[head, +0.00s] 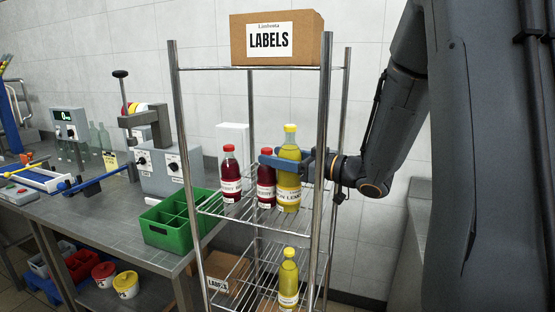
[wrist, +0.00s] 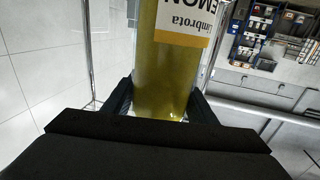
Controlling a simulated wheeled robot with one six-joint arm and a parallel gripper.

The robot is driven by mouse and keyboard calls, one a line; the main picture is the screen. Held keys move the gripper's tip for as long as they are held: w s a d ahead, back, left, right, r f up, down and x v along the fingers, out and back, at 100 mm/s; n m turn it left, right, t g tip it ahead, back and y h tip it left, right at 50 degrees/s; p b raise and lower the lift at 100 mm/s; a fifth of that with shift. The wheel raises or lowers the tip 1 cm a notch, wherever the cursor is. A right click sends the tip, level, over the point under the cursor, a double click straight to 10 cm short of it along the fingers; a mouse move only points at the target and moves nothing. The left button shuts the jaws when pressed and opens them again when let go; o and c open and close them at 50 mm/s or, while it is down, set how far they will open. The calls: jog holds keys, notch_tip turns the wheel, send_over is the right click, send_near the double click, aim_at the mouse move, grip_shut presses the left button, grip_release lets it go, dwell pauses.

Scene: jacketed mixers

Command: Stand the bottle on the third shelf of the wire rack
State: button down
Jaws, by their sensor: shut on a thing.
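My gripper (head: 286,160) reaches in from the right and is shut around the upper body of a yellow bottle with a yellow cap (head: 289,186), labelled as lemon. The bottle is upright inside the wire rack (head: 326,110), at the level of a middle wire shelf (head: 241,209). I cannot tell whether its base touches the wires. In the wrist view the bottle (wrist: 165,75) stands between both black fingers. Two dark red bottles, one at left (head: 230,175) and one beside the held bottle (head: 265,182), stand on the same shelf.
Another yellow bottle (head: 288,280) stands on a lower shelf. A cardboard LABELS box (head: 277,38) sits on the rack's top. A green divided crate (head: 172,222) and a grey machine (head: 168,170) stand on the bench at left. Rack posts stand close around my gripper.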

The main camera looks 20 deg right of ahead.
jog(key=c, duration=0.7)
grip_release()
jog(key=shift+f, duration=0.15)
jog(key=shift+c, duration=0.2)
jog(key=b+v, duration=0.2)
jog(key=v, duration=1)
